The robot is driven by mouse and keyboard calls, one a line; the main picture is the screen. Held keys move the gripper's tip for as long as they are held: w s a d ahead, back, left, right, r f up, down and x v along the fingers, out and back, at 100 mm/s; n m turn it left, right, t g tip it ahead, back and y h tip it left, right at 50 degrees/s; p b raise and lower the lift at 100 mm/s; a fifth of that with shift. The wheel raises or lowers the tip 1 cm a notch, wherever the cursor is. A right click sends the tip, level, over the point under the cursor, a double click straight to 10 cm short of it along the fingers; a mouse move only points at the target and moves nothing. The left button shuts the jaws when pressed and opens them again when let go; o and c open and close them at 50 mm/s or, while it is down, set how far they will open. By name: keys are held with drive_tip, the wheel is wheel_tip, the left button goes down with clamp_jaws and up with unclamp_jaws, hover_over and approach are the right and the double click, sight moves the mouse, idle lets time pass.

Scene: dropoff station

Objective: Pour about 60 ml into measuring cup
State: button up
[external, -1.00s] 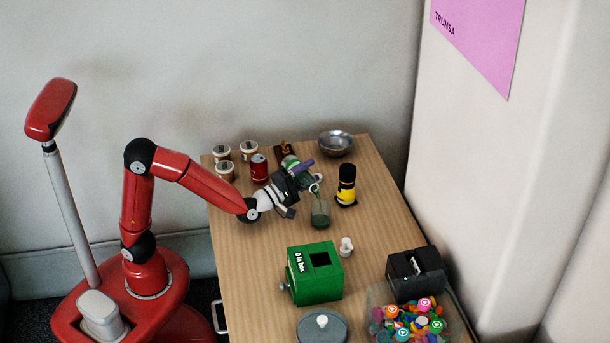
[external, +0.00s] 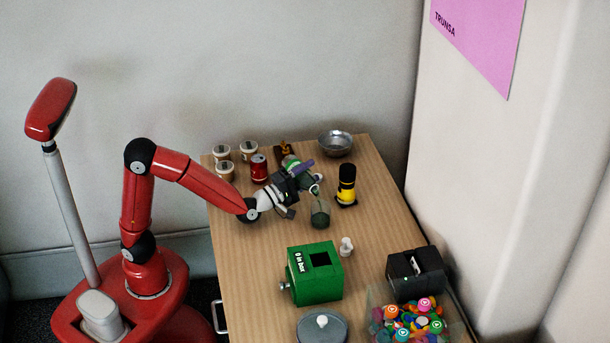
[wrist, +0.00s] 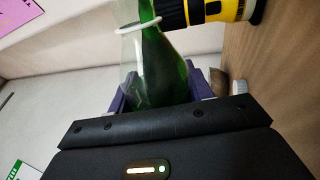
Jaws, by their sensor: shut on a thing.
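My gripper (external: 303,182) is shut on a clear vessel with green contents (wrist: 163,80), over the far half of the table. In the wrist view the vessel rises between the dark purple jaws, with a pale ring (wrist: 140,27) across its narrow end. In the external view it is tilted and mostly hidden by my gripper. A dark green, rounded container (external: 320,213), which looks like the measuring cup, stands just beyond and below my gripper. Whether the vessel's mouth touches it cannot be told. The liquid level cannot be read.
A yellow-and-black flashlight (external: 346,186) stands close to the right of the container. A red can (external: 259,168), several pale cups (external: 225,170) and a metal bowl (external: 335,143) are behind. A green box (external: 315,273) and a small white piece (external: 346,246) are in front.

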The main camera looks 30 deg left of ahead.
idle(0.5)
drive_tip(key=shift+r+n+y, duration=0.2)
drive_tip(key=shift+n+y, duration=0.2)
drive_tip(key=shift+n, duration=0.7)
drive_tip(key=shift+w+a+f+n+t+y+b, duration=0.1)
drive_tip(key=shift+a+f+n+t+y+b, duration=0.1)
drive_tip(key=shift+f+n, duration=0.2)
drive_tip(key=shift+a+f+n+t+y+b, duration=0.1)
drive_tip(key=shift+f+n+b, duration=0.15)
drive_tip(key=shift+n, duration=0.25)
drive_tip(key=shift+w+a+f+n+b, duration=0.1)
drive_tip(key=shift+f+n+b, duration=0.1)
drive_tip(key=shift+n+b, duration=0.35)
drive_tip(key=shift+r, duration=0.25)
drive_tip(key=shift+r+n+y+p, duration=0.15)
drive_tip(key=shift+n+y+p, duration=0.15)
drive_tip(key=shift+n+y, duration=0.15)
drive_tip(key=shift+r, duration=0.1)
